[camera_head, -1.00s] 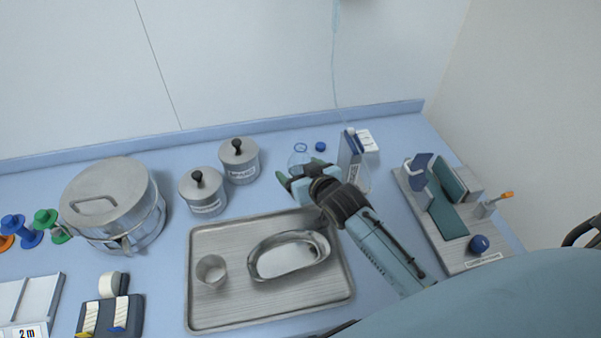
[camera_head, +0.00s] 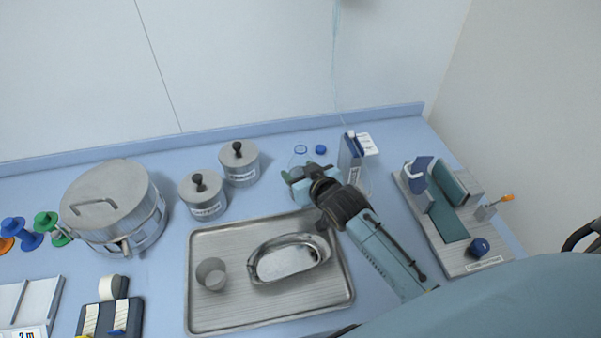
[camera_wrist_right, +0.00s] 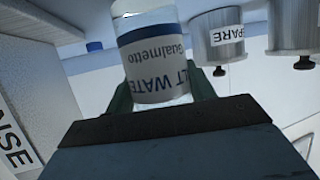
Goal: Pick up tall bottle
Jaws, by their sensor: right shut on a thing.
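The gripper hides the bottle's lower part in the head view. My left gripper is not in view.
A metal tray (camera_head: 215,310) with a cup and kidney dish lies in front. Two lidded canisters (camera_head: 205,197) (camera_head: 240,165) stand left of the bottle. A blue cap (camera_head: 320,149) lies behind, and a blue-white box (camera_head: 350,155) stands to the right.

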